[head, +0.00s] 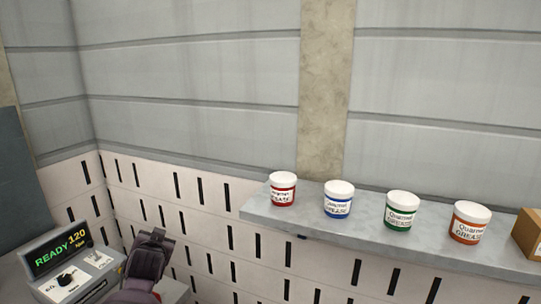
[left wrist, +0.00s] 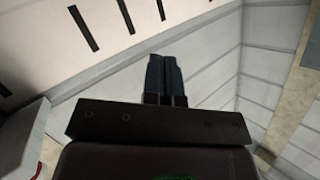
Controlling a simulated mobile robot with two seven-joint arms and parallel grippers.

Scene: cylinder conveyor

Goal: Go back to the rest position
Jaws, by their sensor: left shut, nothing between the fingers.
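My left gripper (left wrist: 164,62) is shut and empty in the left wrist view, its two dark fingers side by side. They point toward the slotted white lower wall and the grey panelled wall. In the head view my left arm and gripper (head: 155,236) show as a dark shape at the lower left, just right of a control panel (head: 88,285). No object is in contact with the fingers in the left wrist view. My right gripper is in neither view.
The control panel's screen (head: 60,249) reads "READY 120". A grey shelf (head: 330,228) on the wall at right bears red (head: 282,190), blue (head: 338,200), green (head: 401,211) and orange (head: 469,223) labelled tubs and a cardboard box (head: 528,234). The space between panel and shelf looks clear.

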